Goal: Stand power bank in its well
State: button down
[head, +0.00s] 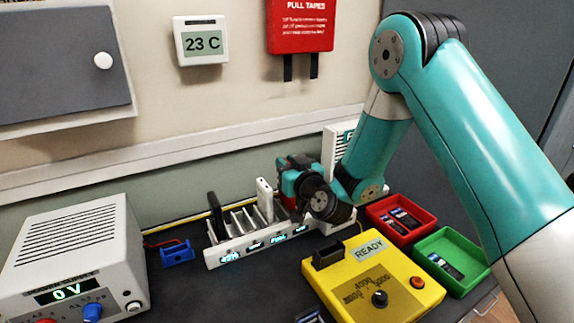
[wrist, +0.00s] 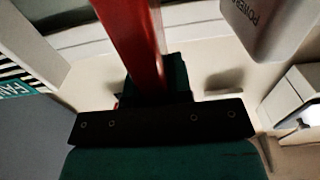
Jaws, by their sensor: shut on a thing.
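My gripper (head: 290,190) is at the right part of the white charging rack (head: 240,252), close beside the upright white power bank (head: 265,198). In the wrist view my gripper (wrist: 155,88) is shut on a red slab (wrist: 133,40), which runs up out of the picture. The white power bank, with "POWER" lettering, also shows in the wrist view (wrist: 275,22), apart from the red slab. It stands in a slot of the rack; its lower end is hidden by the rack front. The red slab's far end is hidden, so I cannot tell whether it touches the rack.
A black upright device (head: 215,212) stands at the rack's left end. A yellow tester (head: 372,285) is in front, with a red tray (head: 402,237) and a green tray (head: 455,284) to its right. A grey power supply (head: 75,250) and a blue item (head: 177,253) are left.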

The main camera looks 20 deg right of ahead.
jog(key=shift+f+b, duration=0.6)
jog(key=shift+f, duration=0.1)
jog(key=c, duration=0.9)
grip_release()
jog(key=shift+c, duration=0.2)
